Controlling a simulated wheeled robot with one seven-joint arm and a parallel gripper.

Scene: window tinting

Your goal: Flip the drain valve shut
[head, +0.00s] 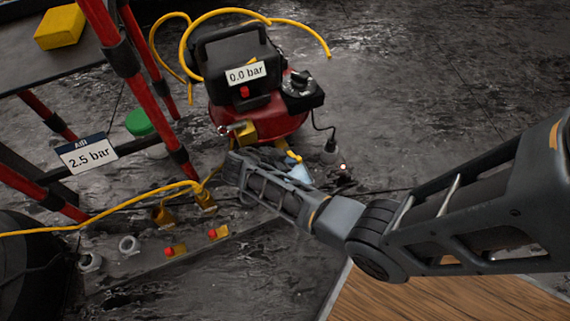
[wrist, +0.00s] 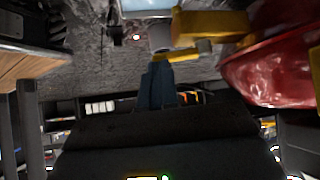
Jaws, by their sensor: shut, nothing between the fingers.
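The compressor has a red tank (head: 275,120) under a black housing, and its label reads 0.0 bar. Small yellow parts that look like the drain valve (head: 293,156) show low by the tank. In the wrist view a yellow lever (wrist: 184,54) sticks out to the left, below a yellow block (wrist: 212,23) beside the red tank (wrist: 275,75). My gripper (head: 233,165) is low in front of the tank. In the wrist view its fingers (wrist: 158,75) are together and empty, with their tips close to the lever's end. I cannot tell whether they touch.
A pale blue piece (head: 300,173) lies on the floor by the valve. A red-legged stand (head: 125,58) with a 2.5 bar sign (head: 88,153) is at left. A yellow hose (head: 110,208) crosses the floor. A wooden top (head: 440,295) is at lower right.

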